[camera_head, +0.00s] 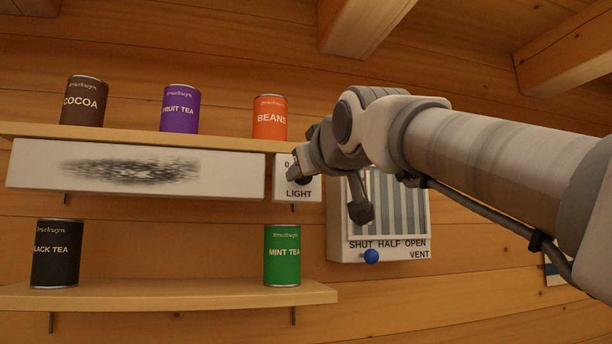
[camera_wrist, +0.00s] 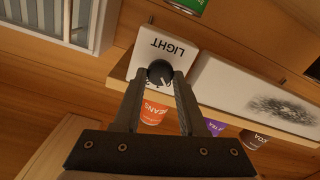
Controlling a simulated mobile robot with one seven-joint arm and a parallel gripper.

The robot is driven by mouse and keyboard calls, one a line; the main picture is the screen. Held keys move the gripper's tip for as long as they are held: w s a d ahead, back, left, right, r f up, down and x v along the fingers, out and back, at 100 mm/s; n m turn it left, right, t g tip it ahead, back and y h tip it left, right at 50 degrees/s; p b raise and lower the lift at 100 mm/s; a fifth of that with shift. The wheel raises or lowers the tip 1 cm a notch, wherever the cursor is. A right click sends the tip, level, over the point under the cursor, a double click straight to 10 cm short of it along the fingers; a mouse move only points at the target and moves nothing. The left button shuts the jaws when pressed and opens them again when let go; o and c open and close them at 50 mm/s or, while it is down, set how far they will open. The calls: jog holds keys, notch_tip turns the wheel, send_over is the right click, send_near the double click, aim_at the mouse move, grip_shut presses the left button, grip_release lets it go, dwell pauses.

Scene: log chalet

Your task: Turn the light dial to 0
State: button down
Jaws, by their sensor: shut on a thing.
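The light dial (camera_wrist: 160,69) is a dark round knob on a small white box marked LIGHT (camera_head: 311,189). The box is fixed to the log wall just under the upper shelf. My gripper (camera_head: 299,173) reaches it from the right and hides most of the dial in the head view. In the wrist view, which is upside down, my gripper (camera_wrist: 161,77) has its two fingers shut on the dial, one on each side. A "0" shows at the box's upper left in the head view. I cannot tell which mark the dial points to.
A long white panel with a dark smudged patch (camera_head: 235,178) is left of the box. Above it, the upper shelf (camera_head: 220,138) bears cocoa, fruit tea and beans tins. A vent (camera_head: 340,243) with a blue knob (camera_head: 371,256) is close on the right. A lower shelf (camera_head: 180,297) holds two tins.

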jog(key=shift+c, duration=2.3)
grip_release()
jog(key=shift+s, duration=0.1)
jog(key=b+v, duration=0.3)
jog(key=v, duration=1.4)
jog(key=shift+b, duration=0.3)
jog(key=shift+s, duration=0.1)
jog(key=w+d+f+m+g+h, duration=0.2)
jog(key=w+f+g, duration=0.1)
jog(key=f, duration=1.1)
jog(key=s+d+f+m+g+h, duration=0.1)
jog(key=s+d+f+g, duration=0.1)
jog(key=f, duration=1.1)
jog(key=s+d+f+m+g+h, duration=0.1)
jog(key=s+f+g, duration=0.3)
jog(key=f, duration=0.8)
jog(key=s+d+f+m+g+h, duration=0.1)
jog(key=s+d+f+m+g, duration=0.1)
jog(key=f, duration=1.1)
jog(key=shift+s+d+f+g, duration=0.3)
jog(key=shift+s+d+g, duration=0.1)
jog(key=shift+s+d, duration=0.6)
